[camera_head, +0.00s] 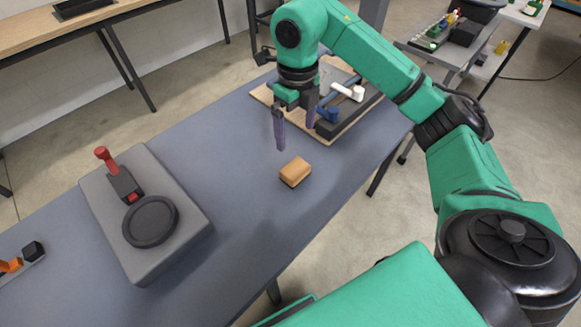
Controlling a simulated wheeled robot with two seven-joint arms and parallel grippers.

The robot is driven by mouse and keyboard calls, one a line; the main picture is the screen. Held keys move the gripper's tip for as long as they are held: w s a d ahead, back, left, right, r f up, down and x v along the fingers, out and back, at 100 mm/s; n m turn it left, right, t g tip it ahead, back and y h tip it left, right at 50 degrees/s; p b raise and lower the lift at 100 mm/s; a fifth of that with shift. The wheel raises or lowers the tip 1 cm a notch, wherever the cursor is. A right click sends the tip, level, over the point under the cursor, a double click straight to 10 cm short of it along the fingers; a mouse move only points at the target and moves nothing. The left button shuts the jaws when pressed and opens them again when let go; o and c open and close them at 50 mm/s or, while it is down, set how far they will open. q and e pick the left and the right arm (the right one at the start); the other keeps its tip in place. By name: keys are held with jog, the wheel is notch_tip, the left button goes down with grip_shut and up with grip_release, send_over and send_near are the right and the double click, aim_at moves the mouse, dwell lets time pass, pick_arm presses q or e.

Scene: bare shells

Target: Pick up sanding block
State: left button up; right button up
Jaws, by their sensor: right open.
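The sanding block (295,172) is a small orange-tan block lying on the grey-blue table (235,180), near the middle of the view. My right gripper (295,134) hangs above and behind the block, with its two purple fingers pointing down. The fingers are apart, with nothing between them. They look clear of the block, though the exact height is hard to tell. My left gripper is not in the view.
A grey box with a black disc (150,222) and a red-handled lever (118,175) stands on the left. A wooden board (262,96) with a dark tray and tools lies behind my right gripper. The table around the block is clear.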

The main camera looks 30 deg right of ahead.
jog(key=f, duration=0.2)
jog(key=f+p, duration=0.1)
jog(key=s+f, duration=0.1)
jog(key=f, duration=0.1)
jog(key=shift+a+f+p, duration=0.1)
jog(key=shift+f+p, duration=0.2)
jog(key=shift+p, duration=0.1)
notch_tip(320, 180, down, 8)
jog(key=p, duration=0.2)
jog(key=shift+w+f+p, duration=0.1)
jog(key=shift+f+p, duration=0.05)
jog(key=shift+p, duration=0.2)
jog(key=c, duration=1.1)
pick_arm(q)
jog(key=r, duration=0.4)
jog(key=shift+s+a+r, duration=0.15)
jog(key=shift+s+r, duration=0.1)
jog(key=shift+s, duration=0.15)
pick_arm(e)
notch_tip(320, 180, up, 13)
jog(key=b, duration=0.3)
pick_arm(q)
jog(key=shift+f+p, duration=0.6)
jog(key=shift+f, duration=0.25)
pick_arm(e)
notch_tip(320, 180, up, 7)
send_over(295, 168)
